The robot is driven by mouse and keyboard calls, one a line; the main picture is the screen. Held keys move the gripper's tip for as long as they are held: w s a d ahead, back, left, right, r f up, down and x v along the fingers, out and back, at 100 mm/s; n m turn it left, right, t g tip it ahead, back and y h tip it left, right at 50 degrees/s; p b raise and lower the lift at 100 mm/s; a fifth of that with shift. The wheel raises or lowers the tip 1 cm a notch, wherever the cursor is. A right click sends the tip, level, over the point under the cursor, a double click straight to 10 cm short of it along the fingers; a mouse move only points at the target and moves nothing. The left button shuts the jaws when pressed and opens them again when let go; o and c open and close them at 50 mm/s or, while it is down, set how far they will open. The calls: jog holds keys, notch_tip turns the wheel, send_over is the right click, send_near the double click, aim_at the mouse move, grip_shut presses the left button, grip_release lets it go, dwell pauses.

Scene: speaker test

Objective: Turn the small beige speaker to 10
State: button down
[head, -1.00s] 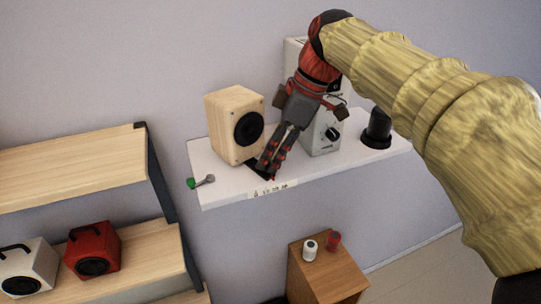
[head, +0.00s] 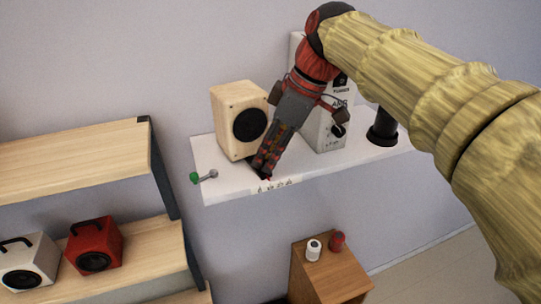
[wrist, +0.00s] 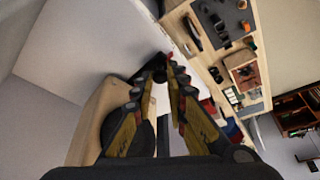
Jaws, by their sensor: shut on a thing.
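The beige wooden speaker (head: 225,125), with a black round cone on its front, stands upright on the white wall shelf (head: 222,188). My gripper (head: 263,168) points down to the shelf's front, just before the speaker's lower right corner. Its fingers are closed on a small dark knob-like thing (wrist: 160,74), seen between the fingertips in the wrist view. The fingers mostly hide it in the head view, where a bit of red shows by the tips. The speaker's wooden side (wrist: 92,120) lies left of the fingers in the wrist view. Small marks along the shelf front are too small to read.
A white box-shaped device (head: 325,138) with a dark knob and a black cylinder (head: 382,128) stand to the right. A green-tipped silver thing (head: 205,176) lies at the shelf's left end. A wooden rack (head: 75,165) holds white and red speakers at left.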

jog(key=c, duration=1.9)
grip_release()
jog(key=shift+o, duration=0.7)
jog(key=v, duration=1.2)
jog(key=shift+a, duration=0.1)
